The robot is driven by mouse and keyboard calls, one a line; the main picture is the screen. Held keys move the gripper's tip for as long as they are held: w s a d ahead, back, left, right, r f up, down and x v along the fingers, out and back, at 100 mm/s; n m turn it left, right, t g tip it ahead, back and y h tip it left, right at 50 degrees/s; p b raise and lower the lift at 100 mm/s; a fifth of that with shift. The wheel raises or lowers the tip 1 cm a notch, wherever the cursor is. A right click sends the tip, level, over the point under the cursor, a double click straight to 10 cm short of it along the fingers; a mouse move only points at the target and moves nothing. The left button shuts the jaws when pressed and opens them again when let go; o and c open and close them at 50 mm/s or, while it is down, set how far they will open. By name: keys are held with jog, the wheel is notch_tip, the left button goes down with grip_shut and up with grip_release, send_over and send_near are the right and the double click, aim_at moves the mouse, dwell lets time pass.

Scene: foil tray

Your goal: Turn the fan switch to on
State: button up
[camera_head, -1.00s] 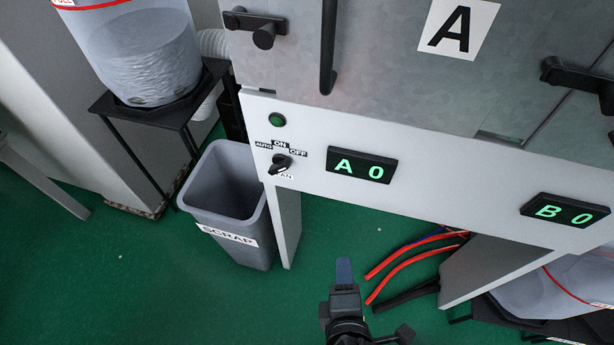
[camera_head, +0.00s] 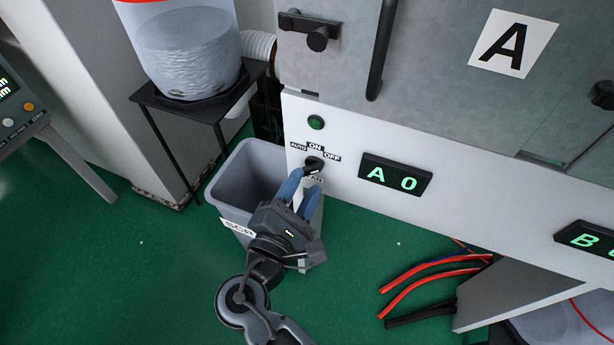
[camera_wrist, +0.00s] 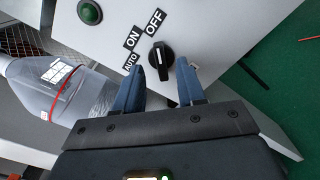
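The fan switch (camera_head: 314,163) is a black rotary knob on the white panel, with AUTO, ON and OFF labels above it. In the wrist view the knob (camera_wrist: 161,58) has a white pointer line, and its upper end points toward OFF. My gripper (camera_head: 304,180) is just in front of the switch. Its two blue fingers are apart. In the wrist view the gripper (camera_wrist: 160,72) has one finger on each side of the knob, with visible gaps; I cannot tell how deep the tips reach. The fingers partly cover the FAN label in the head view.
A green round button (camera_head: 316,122) sits above the switch. The A 0 display (camera_head: 395,176) is to its right. A grey scrap bin (camera_head: 232,205) stands left below the panel, behind my gripper. A black stand (camera_head: 190,108) holds a clear container (camera_head: 190,60). Red hoses (camera_head: 430,270) lie on the floor.

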aim_at(312, 168)
jog(key=shift+x, duration=1.3)
jog(key=shift+c, duration=0.4)
grip_shut()
